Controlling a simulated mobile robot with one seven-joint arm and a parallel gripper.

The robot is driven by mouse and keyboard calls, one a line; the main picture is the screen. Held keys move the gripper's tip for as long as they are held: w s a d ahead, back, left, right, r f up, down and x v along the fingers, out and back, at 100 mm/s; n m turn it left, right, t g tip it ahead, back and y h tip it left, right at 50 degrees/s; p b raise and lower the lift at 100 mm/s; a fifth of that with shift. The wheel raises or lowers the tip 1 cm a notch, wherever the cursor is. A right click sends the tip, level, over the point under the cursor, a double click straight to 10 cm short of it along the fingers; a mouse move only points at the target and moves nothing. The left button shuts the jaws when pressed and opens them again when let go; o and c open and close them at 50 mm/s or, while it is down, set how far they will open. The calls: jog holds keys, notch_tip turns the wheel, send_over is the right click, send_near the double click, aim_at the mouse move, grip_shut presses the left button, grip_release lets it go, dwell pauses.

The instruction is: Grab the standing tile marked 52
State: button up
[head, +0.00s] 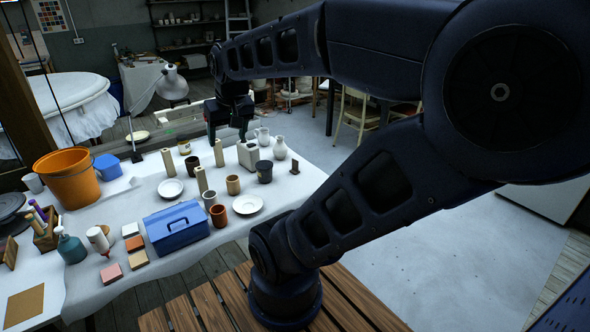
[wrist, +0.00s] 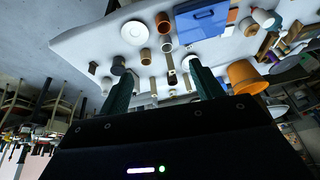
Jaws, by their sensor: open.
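No number 52 is readable in either view. A small dark tile-like piece (head: 294,167) stands upright near the table's right edge; it also shows in the wrist view (wrist: 93,68). Several tall beige upright pieces, such as one (head: 219,153) near the back and one (head: 202,179) nearer the middle, also stand on the table; I cannot tell whether any is a tile. My gripper (head: 228,136) is open and empty above the back of the table, left of and behind the dark piece. In the wrist view its fingers (wrist: 163,88) are apart with nothing between them.
A pale block (head: 248,154), a dark cup (head: 264,171) and white jugs (head: 280,148) stand close around the dark piece. A blue box (head: 177,227), a white plate (head: 248,204) and an orange bucket (head: 68,177) are farther left or forward. Bare cloth lies right of the plate.

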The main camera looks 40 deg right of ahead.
jog(key=w+d+f+m+g, duration=0.1)
jog(key=w+d+m, duration=0.1)
jog(key=w+d, duration=0.35)
jog(key=w+d+m, duration=0.2)
jog(key=w, duration=0.6)
jog(key=m+g, duration=0.3)
jog(key=m, duration=0.9)
send_over(295, 160)
jog(key=f, duration=2.9)
jog(key=shift+w+d+f, duration=0.1)
jog(key=shift+w+d, duration=0.1)
jog(key=f, duration=0.6)
jog(key=shift+d+f, duration=0.1)
jog(key=shift+d, duration=0.1)
jog(key=shift+a+f, duration=0.15)
jog(key=shift+f, duration=1.15)
jog(key=shift+a+f, duration=0.15)
jog(key=shift+f, duration=1.1)
jog(key=c, duration=1.1)
jog(key=shift+o, duration=0.2)
